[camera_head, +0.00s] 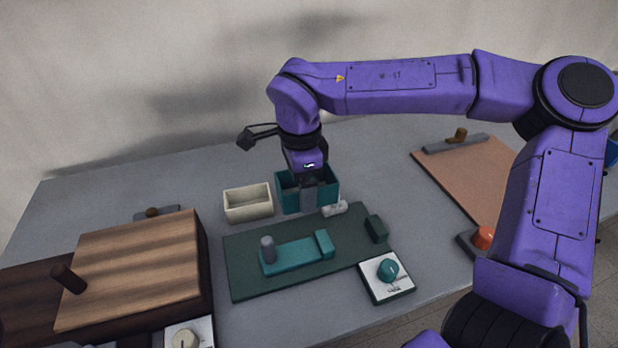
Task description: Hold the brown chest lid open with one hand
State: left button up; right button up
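The brown chest (207,285) stands at the lower left, with dark sides and a lighter striped wooden lid (140,262) lying flat-looking over it. A dark peg-like handle (68,279) sticks up at the lid's left side. My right gripper (309,198) points down at the teal bin (327,190) near the middle, well to the right of the chest and not touching it. Its fingertips are small and partly merge with the bin, so its opening is unclear. My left gripper is out of view.
A cream bin (248,204) stands beside the teal bin. A green board (245,283) carries a teal block with a grey knob (267,247) and a small white cylinder (335,208). Dial plates (398,289), an orange button (484,237) and a clipboard-like board (465,170) are nearby.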

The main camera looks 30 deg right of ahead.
jog(key=shift+s+a+r, duration=0.3)
jog(key=shift+a+r, duration=0.2)
jog(key=shift+a, duration=0.35)
jog(key=w+a, duration=0.2)
jog(key=a, duration=0.5)
jog(key=w+a, duration=0.2)
jog(key=a, duration=0.6)
jog(key=w+a, duration=0.3)
jog(key=a, duration=0.4)
jog(key=shift+a, duration=0.2)
jog(key=a, duration=0.2)
jog(key=s+a+f, duration=0.1)
jog(key=a, duration=0.5)
jog(key=shift+s+a+f, duration=0.2)
jog(key=shift+s+f, duration=0.15)
jog(key=shift+f, duration=0.05)
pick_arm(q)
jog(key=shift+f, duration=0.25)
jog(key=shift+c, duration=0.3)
